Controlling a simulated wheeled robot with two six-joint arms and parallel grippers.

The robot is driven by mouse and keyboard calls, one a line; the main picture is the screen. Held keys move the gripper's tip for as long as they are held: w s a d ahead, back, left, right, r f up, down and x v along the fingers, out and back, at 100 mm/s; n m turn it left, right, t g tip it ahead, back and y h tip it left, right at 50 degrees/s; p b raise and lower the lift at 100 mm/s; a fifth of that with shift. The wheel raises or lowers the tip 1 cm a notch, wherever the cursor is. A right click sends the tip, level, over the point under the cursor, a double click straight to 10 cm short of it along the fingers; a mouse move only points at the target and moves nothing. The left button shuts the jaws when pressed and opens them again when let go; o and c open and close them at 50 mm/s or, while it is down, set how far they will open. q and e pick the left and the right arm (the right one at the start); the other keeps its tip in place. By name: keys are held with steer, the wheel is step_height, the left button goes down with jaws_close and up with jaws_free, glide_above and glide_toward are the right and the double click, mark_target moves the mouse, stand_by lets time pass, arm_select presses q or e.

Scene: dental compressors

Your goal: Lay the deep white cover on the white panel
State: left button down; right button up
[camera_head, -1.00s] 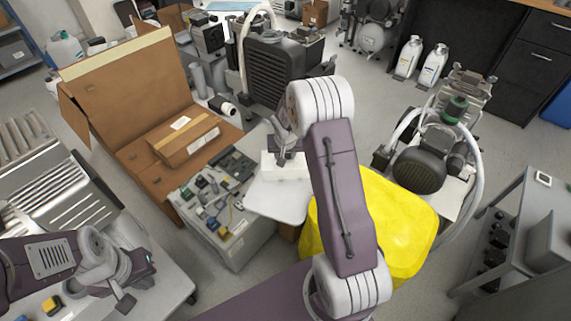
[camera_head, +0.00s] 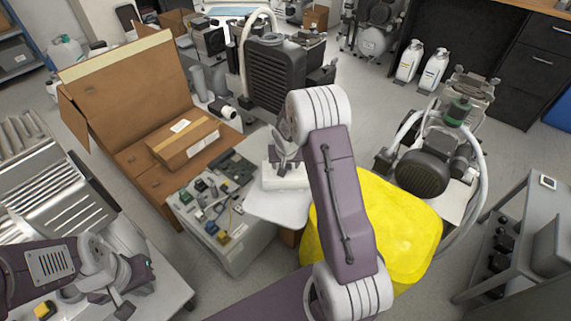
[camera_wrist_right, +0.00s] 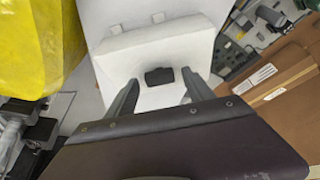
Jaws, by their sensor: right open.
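The deep white cover (camera_head: 286,178) is a white box shape on the white panel (camera_head: 268,207), a flat sheet on a low grey cabinet. The cover (camera_wrist_right: 145,62) and the panel (camera_wrist_right: 140,14) also show in the right wrist view. A small black part (camera_wrist_right: 159,76) sits on the cover's face. My right gripper (camera_head: 284,163) is at the cover; in the right wrist view its two fingers (camera_wrist_right: 160,92) stand apart on either side of the black part, with a gap to it. My left gripper (camera_head: 137,283) is low at the left, away from the cover; its jaws are unclear.
A yellow covered block (camera_head: 400,220) stands just right of the panel. An open cardboard box (camera_head: 130,100) with a smaller carton (camera_head: 184,143) lies to the left. Small electronic parts (camera_head: 215,195) crowd the cabinet beside the panel. A compressor (camera_head: 423,172) stands farther right.

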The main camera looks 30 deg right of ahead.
steer(key=p+v, duration=0.4)
steer(key=v, duration=0.8)
steer(key=s+a+n+g+y, duration=0.1)
steer(key=s+a+n, duration=0.1)
steer(key=s+a, duration=0.3)
steer(key=s+a+n+g+y, duration=0.1)
steer(key=s+a, duration=0.5)
steer(key=s, duration=0.8)
steer(key=shift+s+a+r+n+g, duration=0.2)
steer(key=shift+a+r+n+g, duration=0.15)
steer(key=shift+n, duration=0.55)
